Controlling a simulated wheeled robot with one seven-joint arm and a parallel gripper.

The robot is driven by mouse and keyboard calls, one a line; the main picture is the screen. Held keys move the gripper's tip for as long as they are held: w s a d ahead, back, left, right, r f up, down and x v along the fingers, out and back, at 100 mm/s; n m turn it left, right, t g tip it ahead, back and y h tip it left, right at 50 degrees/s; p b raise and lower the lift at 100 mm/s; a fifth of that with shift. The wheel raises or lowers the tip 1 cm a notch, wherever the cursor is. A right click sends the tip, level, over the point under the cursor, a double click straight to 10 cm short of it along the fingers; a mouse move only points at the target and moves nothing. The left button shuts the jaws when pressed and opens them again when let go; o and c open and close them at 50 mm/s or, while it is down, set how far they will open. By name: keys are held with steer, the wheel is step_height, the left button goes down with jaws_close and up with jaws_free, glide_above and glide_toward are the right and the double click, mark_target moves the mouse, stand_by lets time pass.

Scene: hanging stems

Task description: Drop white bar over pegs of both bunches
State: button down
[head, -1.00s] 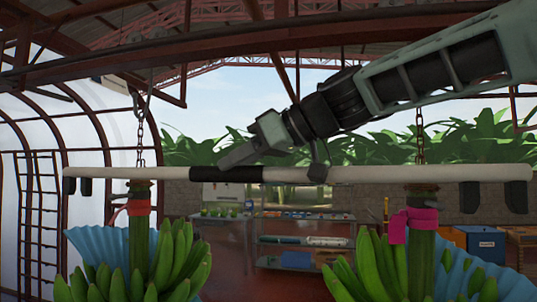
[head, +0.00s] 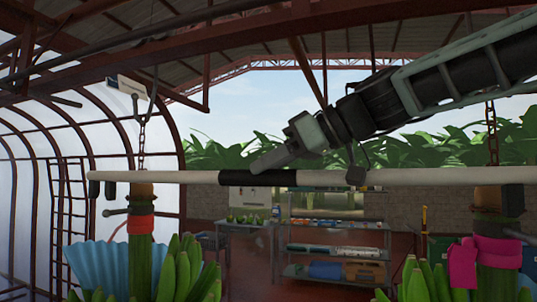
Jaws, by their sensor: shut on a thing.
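The white bar (head: 420,177) lies almost level across the head view, with a black grip section (head: 240,178) and dark downward fittings at its left end. My gripper (head: 264,167) is shut on the bar at the black section. The left bunch (head: 180,270) hangs by a chain; its stem has a red band and a thin grey peg (head: 115,212) pointing left. The right bunch (head: 430,282) has a pink band on its stem and a grey peg (head: 522,237) pointing right. The bar crosses in front of both chains, above both pegs in the picture. Its right end is out of view.
Behind the bar stand a metal shelf rack (head: 335,235) and a table (head: 245,225). A ladder frame (head: 70,215) is at the left. Blue sheeting (head: 95,265) is behind the left bunch. Roof beams cross overhead.

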steer(key=w+d+f+b, duration=0.1)
steer(key=w+f+b, duration=0.1)
steer(key=w+f, duration=0.2)
steer(key=shift+d+f, duration=0.25)
steer(key=shift+f, duration=0.15)
stand_by(0.6)
steer(key=shift+w+f+b, duration=0.1)
steer(key=shift+f+b, duration=0.65)
steer(key=shift+b, duration=0.6)
stand_by(0.4)
steer(key=c, duration=1)
jaws_free()
steer(key=shift+d, duration=0.1)
steer(key=b+v, duration=0.6)
steer(key=v, duration=1.1)
steer(key=shift+b, duration=0.4)
